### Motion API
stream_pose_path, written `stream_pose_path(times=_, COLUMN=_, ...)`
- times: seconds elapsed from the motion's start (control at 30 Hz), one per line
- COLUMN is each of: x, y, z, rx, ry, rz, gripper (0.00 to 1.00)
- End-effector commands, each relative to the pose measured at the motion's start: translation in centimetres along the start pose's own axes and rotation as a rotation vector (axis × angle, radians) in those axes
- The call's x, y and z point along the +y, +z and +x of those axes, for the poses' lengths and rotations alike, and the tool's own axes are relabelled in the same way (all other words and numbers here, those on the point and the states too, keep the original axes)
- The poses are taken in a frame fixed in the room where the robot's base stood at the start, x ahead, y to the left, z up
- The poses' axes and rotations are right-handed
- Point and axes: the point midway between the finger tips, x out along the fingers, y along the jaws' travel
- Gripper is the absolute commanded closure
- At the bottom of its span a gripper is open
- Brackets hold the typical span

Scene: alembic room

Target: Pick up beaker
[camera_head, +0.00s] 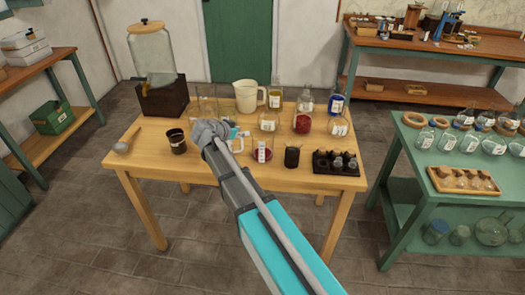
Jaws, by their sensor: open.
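Several glass vessels stand on the wooden table (150,150), and I cannot tell for sure which is the beaker. Clear, empty-looking glassware (207,92) stands at the back left of the table, behind my wrist. Labelled glass vessels stand to the right: one with red contents (303,123), one with pale contents (339,127) and one with dark blue liquid (336,103). My gripper (234,135) is over the left middle of the table and seems to hold nothing. My wrist partly hides its fingers and the things around it.
A cream jug (247,96), a dark cup (177,141), a black cup (292,156) and a black rack (337,163) crowd the table. A glass dispenser (152,50) stands on a dark box at the back left. A green table (440,190) with flasks is at right.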

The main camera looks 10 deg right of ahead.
Motion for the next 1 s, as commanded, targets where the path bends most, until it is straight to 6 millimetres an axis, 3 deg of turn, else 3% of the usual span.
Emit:
stream_pose_path(times=0.2, x=-0.1, y=0.2, z=2.5, rx=0.0, ry=-0.001, rz=-0.001, gripper=0.51)
stream_pose_path(times=0.73, x=-0.1, y=0.1, z=3.1, rx=0.0, ry=-0.002, rz=-0.001, gripper=0.51)
stream_pose_path(times=1.0, x=-0.2, y=0.0, z=5.8, rx=-0.001, ry=0.0, rz=0.001, gripper=0.51)
